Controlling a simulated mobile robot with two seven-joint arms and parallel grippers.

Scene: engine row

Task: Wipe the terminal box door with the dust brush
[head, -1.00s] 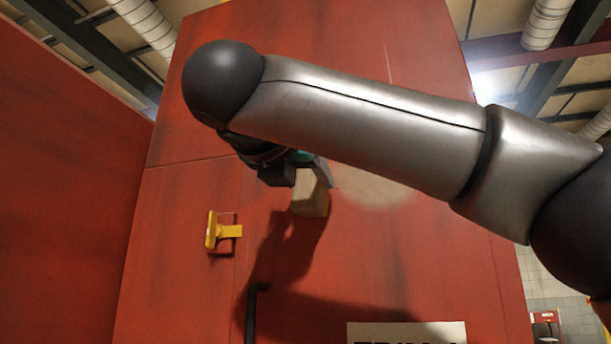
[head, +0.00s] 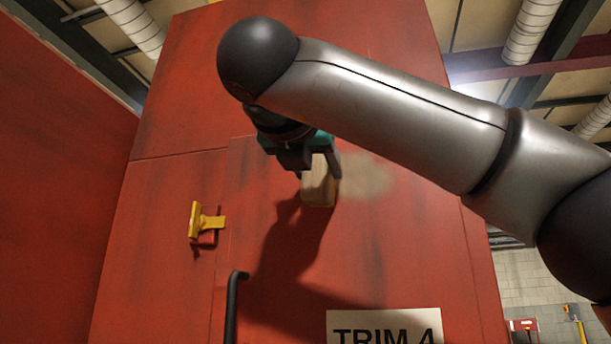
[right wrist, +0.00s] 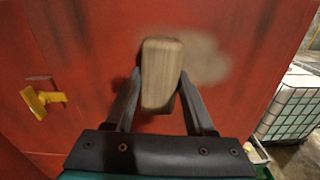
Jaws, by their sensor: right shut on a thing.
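The terminal box door (head: 385,255) is a red panel with a black handle (head: 233,305) and a white TRIM 4 label (head: 385,327). A pale dusty patch (head: 368,175) shows on it, and in the right wrist view (right wrist: 205,60) it lies to the right of the brush. My right gripper (head: 308,168) is shut on the wooden dust brush (head: 320,188), held at the door; the brush also shows between the fingers in the right wrist view (right wrist: 160,75). Bristles are hidden, so contact with the door cannot be told. My left gripper is out of view.
A yellow latch (head: 205,222) sticks out left of the door. Another red panel (head: 60,180) stands at the far left. In the right wrist view a caged white tank (right wrist: 290,110) stands on the floor at right.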

